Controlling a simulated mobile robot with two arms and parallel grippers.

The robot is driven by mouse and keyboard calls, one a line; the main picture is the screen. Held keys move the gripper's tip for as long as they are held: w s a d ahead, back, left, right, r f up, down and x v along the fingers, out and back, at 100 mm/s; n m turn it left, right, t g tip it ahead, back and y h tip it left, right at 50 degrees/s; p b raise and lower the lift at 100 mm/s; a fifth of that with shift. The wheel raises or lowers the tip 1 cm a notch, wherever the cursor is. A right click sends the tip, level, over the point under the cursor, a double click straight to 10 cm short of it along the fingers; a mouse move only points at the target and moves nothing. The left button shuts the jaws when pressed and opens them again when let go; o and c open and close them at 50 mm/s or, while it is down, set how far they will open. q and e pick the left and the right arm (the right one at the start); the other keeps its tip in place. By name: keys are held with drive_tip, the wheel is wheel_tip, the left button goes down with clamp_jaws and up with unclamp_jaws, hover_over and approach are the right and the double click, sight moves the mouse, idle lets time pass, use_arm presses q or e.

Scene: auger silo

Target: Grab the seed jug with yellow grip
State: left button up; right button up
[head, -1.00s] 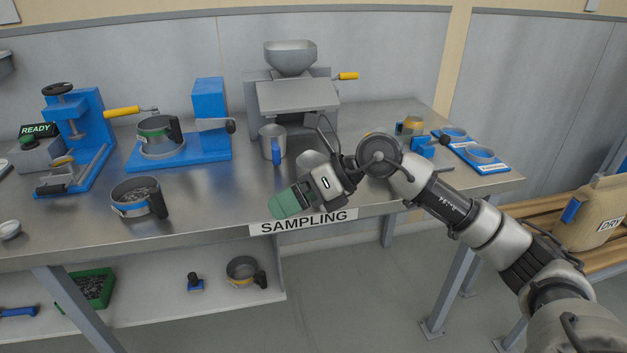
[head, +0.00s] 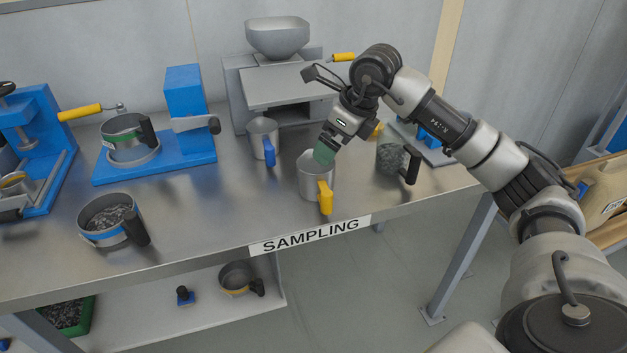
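The seed jug with the yellow grip (head: 309,187) is a grey metal jug standing upright on the steel bench, near the front edge above the SAMPLING label. Its yellow grip (head: 325,197) faces the front. My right gripper (head: 323,153) has green fingers and is at the jug's upper rim, on its far right side. Whether it touches the rim, and whether the fingers are open or shut, I cannot tell. My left gripper is not in view.
A similar jug with a blue grip (head: 263,139) stands behind to the left. A grey hopper machine (head: 277,80) is behind. A seed-filled pan (head: 108,218) sits at left; bench between is clear.

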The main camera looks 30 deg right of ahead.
sight(322, 168)
drive_tip(key=x, duration=0.3)
drive_tip(key=shift+s, duration=0.2)
drive_tip(key=x, duration=0.5)
drive_tip(key=shift+w+a+f+p, duration=0.1)
drive_tip(key=shift+a+f+p, duration=0.1)
drive_tip(key=shift+p, duration=0.15)
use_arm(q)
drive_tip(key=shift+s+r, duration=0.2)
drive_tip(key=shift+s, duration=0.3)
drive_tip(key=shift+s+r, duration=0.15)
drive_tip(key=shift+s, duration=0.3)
use_arm(e)
drive_tip(key=shift+r, duration=0.1)
drive_tip(key=c, duration=0.7)
drive_tip(key=shift+c, duration=0.2)
